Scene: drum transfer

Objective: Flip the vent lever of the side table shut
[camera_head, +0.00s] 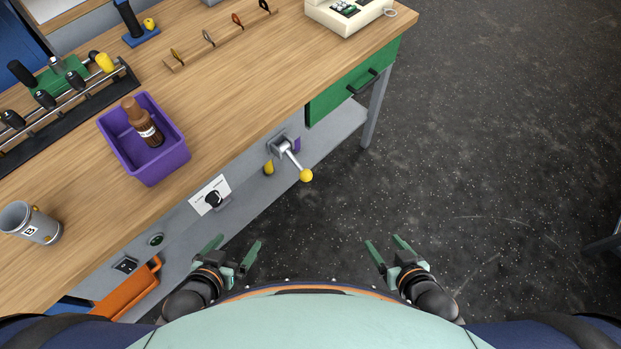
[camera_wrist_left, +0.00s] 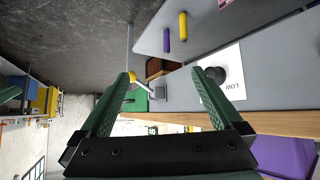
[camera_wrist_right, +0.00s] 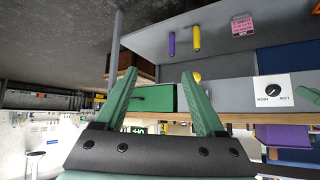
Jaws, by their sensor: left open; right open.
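The vent lever (camera_head: 292,156) is a metal arm with a yellow ball on its end, on the grey front panel of the wooden table (camera_head: 240,75). In the head view it sticks out from its mount toward the lower right. In the left wrist view its yellow ball (camera_wrist_left: 132,77) shows between the fingers, beyond them. In the right wrist view the yellow ball (camera_wrist_right: 196,76) is partly hidden by a finger. My left gripper (camera_head: 237,244) is open and empty, below and left of the lever. My right gripper (camera_head: 385,245) is open and empty, below and right of it. Neither touches the lever.
Left of the lever, the panel has a black knob on a white plate (camera_head: 211,196). A green drawer (camera_head: 350,88) is to the right. A purple bin (camera_head: 163,166) holding a brown bottle (camera_head: 143,122) and a grey mug (camera_head: 30,224) stand on the table. The floor at right is clear.

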